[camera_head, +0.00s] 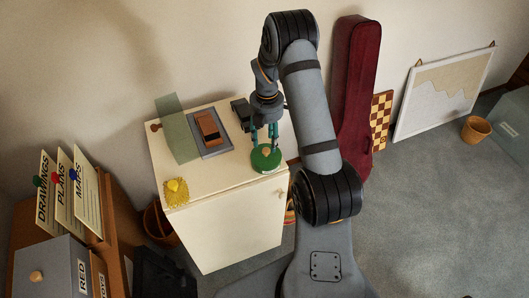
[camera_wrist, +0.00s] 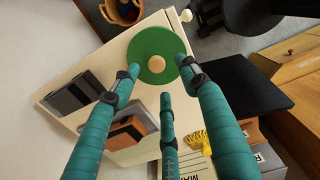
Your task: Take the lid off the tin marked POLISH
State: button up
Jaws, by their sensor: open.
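A round green lid (camera_head: 266,158) with a pale wooden knob sits at the right front corner of the cream cabinet top. The lid also shows in the wrist view (camera_wrist: 143,43), with its knob (camera_wrist: 156,64) near its lower edge. The tin's side is hidden, and I cannot read any POLISH marking. My gripper (camera_head: 265,142) points down right above the lid, its teal fingers open. In the wrist view the fingers of my gripper (camera_wrist: 158,76) spread around the knob with nothing held; I cannot tell whether they touch the lid.
On the cabinet (camera_head: 195,210) lie a brown block (camera_head: 209,127) on a grey base, a dark block (camera_head: 241,110), a translucent green sheet (camera_head: 177,125) and a yellow, spiky thing (camera_head: 176,191). Labelled cards (camera_head: 66,190) stand at the left. A red case (camera_head: 355,90) leans behind.

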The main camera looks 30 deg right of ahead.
aim_at(266, 150)
jog(key=shift+w+d+f+p, duration=0.15)
jog(key=shift+f+p, duration=0.5)
jog(key=shift+f, duration=0.65)
jog(key=shift+w+f+p, duration=0.15)
jog(key=shift+f+p, duration=0.45)
jog(key=shift+f, duration=0.7)
jog(key=shift+c, duration=1.3)
grip_shut()
